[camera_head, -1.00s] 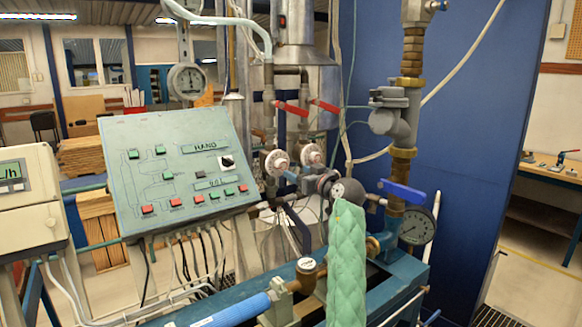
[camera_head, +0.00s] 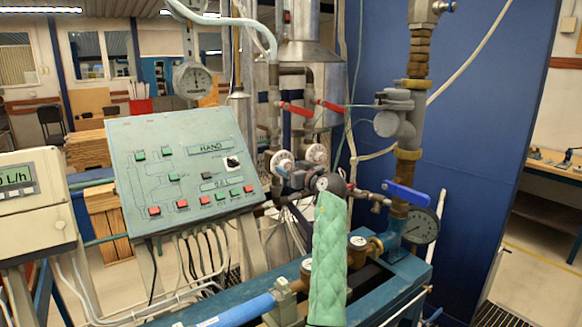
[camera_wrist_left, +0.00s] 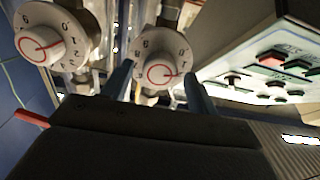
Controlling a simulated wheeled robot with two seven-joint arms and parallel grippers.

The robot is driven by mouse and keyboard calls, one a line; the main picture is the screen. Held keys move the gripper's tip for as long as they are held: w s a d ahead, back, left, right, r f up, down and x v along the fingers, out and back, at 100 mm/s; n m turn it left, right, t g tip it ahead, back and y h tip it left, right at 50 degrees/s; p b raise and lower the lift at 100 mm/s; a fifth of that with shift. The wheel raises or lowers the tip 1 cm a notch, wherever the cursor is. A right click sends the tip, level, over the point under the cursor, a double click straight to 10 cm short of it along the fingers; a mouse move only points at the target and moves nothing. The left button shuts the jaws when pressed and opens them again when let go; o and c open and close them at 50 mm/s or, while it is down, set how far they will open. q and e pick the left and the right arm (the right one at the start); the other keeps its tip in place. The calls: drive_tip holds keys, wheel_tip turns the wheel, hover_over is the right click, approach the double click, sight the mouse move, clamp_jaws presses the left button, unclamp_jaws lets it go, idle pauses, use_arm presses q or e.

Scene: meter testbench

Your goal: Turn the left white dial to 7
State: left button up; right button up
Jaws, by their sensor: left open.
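The left white dial (camera_head: 282,162) is on the pipework right of the sloped panel. The other white dial (camera_head: 316,154) is just to its right. My left gripper (camera_head: 304,181), on the green-sleeved arm, is just below the dials. In the wrist view, turned upside down, the left dial (camera_wrist_left: 160,58) shows between my two open fingers (camera_wrist_left: 158,84), with a red pointer line on its face. I cannot tell whether the fingers touch it. The other dial (camera_wrist_left: 52,38) is at upper left. My right gripper is out of view.
The sloped control panel (camera_head: 180,165) with buttons stands left of the dials. Red-handled levers (camera_head: 295,108) are above them. A blue valve handle (camera_head: 406,194) and a gauge (camera_head: 420,226) are at the right. A blue pipe (camera_head: 240,311) runs below.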

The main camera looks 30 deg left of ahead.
use_arm(q)
drive_tip(key=shift+w+a, duration=0.1)
drive_tip(key=c, duration=1)
